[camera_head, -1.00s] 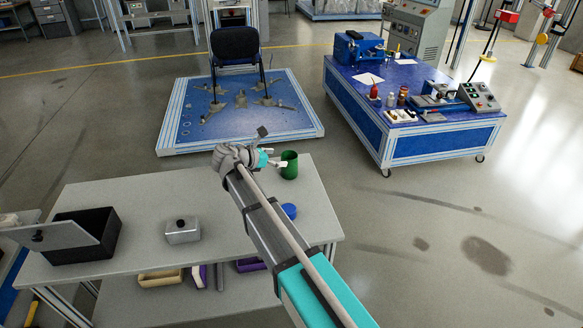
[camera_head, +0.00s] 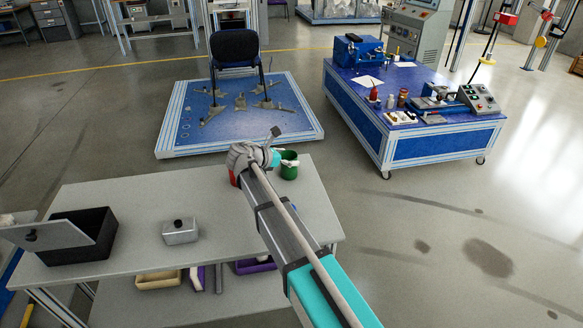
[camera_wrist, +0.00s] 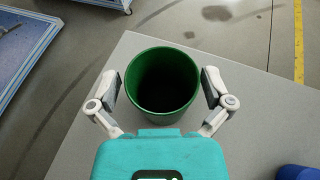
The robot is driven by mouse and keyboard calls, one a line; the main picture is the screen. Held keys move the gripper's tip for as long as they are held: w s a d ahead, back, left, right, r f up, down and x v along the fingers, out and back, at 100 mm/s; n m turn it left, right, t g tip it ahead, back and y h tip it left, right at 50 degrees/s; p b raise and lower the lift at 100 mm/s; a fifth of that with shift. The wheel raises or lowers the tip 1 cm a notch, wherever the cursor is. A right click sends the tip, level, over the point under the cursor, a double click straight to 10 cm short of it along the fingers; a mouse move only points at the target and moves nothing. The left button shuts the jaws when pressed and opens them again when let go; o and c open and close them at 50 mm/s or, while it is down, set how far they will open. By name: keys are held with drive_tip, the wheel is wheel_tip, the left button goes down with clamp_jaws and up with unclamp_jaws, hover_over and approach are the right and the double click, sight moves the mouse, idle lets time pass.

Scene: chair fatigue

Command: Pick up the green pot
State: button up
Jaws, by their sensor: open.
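The green pot (camera_head: 290,171) stands upright near the far right corner of the grey table (camera_head: 140,193). In the wrist view the pot (camera_wrist: 162,108) is seen from above, open at the top and dark inside. My gripper (camera_wrist: 160,78) is open, with one finger on the left of the pot and one on the right. A small gap seems to show on each side; I cannot tell whether either finger touches. In the head view my gripper (camera_head: 286,158) is at the pot's upper part, and my arm hides some of the table.
A black open box (camera_head: 85,235) and a metal container with a black knob (camera_head: 181,231) stand on the table's left. Part of a red object (camera_head: 233,178) shows beside my wrist. A blue object (camera_wrist: 296,172) is at the wrist view's lower right. Table edges lie close beyond the pot.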

drive_tip(key=shift+c, duration=0.3)
drive_tip(key=c, duration=0.9)
drive_tip(key=shift+c, duration=0.2)
drive_tip(key=shift+r, duration=0.1)
wheel_tip(320, 180, up, 2)
drive_tip(key=p, duration=0.2)
drive_tip(key=shift+r+p, duration=0.25)
drive_tip(key=shift+p, duration=0.15)
drive_tip(key=s+r+p, duration=0.3)
drive_tip(key=s, duration=0.1)
drive_tip(key=s+d+r+p, duration=0.1)
drive_tip(key=s+r+p, duration=0.2)
drive_tip(key=s+r, duration=0.1)
drive_tip(key=s+r+p, duration=0.3)
drive_tip(key=s+p, duration=0.1)
drive_tip(key=s, duration=0.2)
drive_tip(key=shift+d+r, duration=0.15)
drive_tip(key=shift+d, duration=0.2)
